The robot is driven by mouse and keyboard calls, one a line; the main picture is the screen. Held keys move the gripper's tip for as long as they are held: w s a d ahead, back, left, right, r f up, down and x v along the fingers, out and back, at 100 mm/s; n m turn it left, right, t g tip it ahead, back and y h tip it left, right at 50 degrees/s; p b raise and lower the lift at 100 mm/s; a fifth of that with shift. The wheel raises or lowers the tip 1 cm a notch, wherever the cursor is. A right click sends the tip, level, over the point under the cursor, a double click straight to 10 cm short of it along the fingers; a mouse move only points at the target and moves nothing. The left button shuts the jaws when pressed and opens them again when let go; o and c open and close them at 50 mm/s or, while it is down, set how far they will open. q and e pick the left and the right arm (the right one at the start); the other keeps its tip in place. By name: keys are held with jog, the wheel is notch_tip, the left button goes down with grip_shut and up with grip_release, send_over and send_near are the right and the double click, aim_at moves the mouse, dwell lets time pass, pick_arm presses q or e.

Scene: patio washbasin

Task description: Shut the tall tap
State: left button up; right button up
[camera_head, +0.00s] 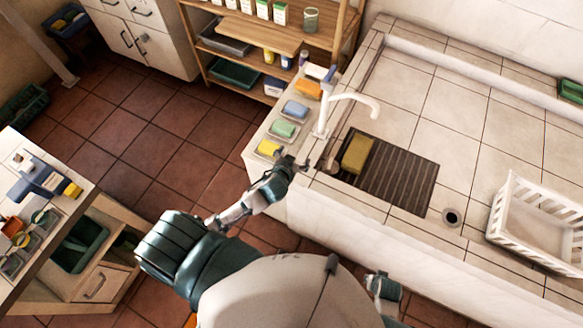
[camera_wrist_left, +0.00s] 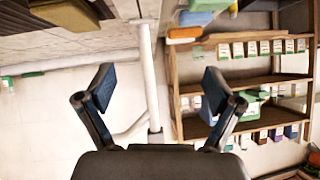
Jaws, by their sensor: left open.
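The tall tap (camera_head: 322,117) is white and stands upright on the counter at the left end of the washbasin. Its curved spout (camera_head: 361,101) reaches right, and a blue lever (camera_head: 330,73) shows at its top. I see no water stream. My left gripper (camera_head: 297,162) is open and empty, low beside the tap's base and apart from it. In the left wrist view the tap's white post (camera_wrist_left: 150,75) runs between my open fingers (camera_wrist_left: 158,80), beyond them, with the spout to its lower left. My right gripper is not in view.
Soap dishes with yellow (camera_head: 269,148), green (camera_head: 283,129) and blue (camera_head: 295,110) bars line the ledge left of the tap. A sponge (camera_head: 357,154) lies on the dark ribbed mat (camera_head: 405,185). A white crate (camera_head: 500,215) stands right of the drain (camera_head: 451,216). A wooden shelf (camera_head: 270,40) is behind.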

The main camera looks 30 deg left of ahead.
pick_arm(q)
jog(key=shift+g, duration=0.8)
jog(key=shift+s+f, duration=0.45)
jog(key=shift+f, duration=0.35)
jog(key=shift+s+f, duration=0.4)
jog(key=shift+f, duration=0.35)
jog(key=shift+s+f, duration=0.45)
jog(key=shift+f, duration=0.35)
